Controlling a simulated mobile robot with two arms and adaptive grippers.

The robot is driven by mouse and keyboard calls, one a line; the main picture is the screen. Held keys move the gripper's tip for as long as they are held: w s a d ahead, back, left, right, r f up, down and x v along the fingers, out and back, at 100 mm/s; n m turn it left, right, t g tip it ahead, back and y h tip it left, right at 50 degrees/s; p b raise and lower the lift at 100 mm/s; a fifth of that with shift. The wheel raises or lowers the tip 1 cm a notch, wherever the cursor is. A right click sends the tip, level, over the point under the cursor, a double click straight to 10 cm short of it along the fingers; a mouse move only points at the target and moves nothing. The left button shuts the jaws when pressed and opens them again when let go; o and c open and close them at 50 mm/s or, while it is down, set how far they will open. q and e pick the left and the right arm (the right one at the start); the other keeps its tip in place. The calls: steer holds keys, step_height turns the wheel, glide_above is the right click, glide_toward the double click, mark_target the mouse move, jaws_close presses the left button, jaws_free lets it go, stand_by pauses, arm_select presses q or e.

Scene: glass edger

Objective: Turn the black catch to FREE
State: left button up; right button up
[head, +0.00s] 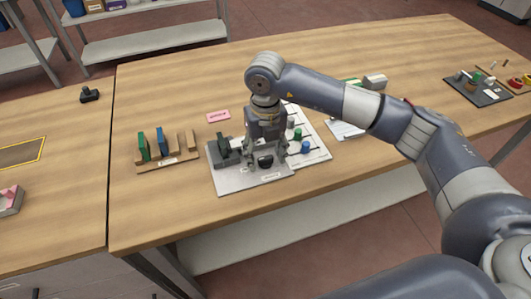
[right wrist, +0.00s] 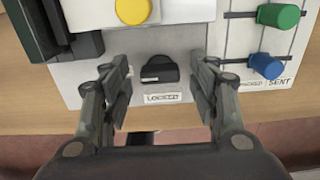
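The black catch (right wrist: 160,72) is a small dark knob on the grey plate of the edger (right wrist: 184,45). A white label (right wrist: 163,97) that appears to read LOCKED sits just below it. In the head view the catch (head: 265,161) shows between my fingers on the plate (head: 228,181). My right gripper (head: 266,166) points down over the plate from the right. In the right wrist view my right gripper (right wrist: 165,98) is open, with one finger on each side of the catch and a gap to it. My left gripper is not in view.
A yellow button (right wrist: 133,10) and a dark block (right wrist: 75,35) lie beyond the catch. A rack (head: 168,161) with upright pieces is at left. The front table area is clear.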

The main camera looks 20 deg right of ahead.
mark_target(266, 157)
steer(key=shift+r, duration=0.1)
step_height(266, 157, up, 12)
stand_by(0.5)
stand_by(0.5)
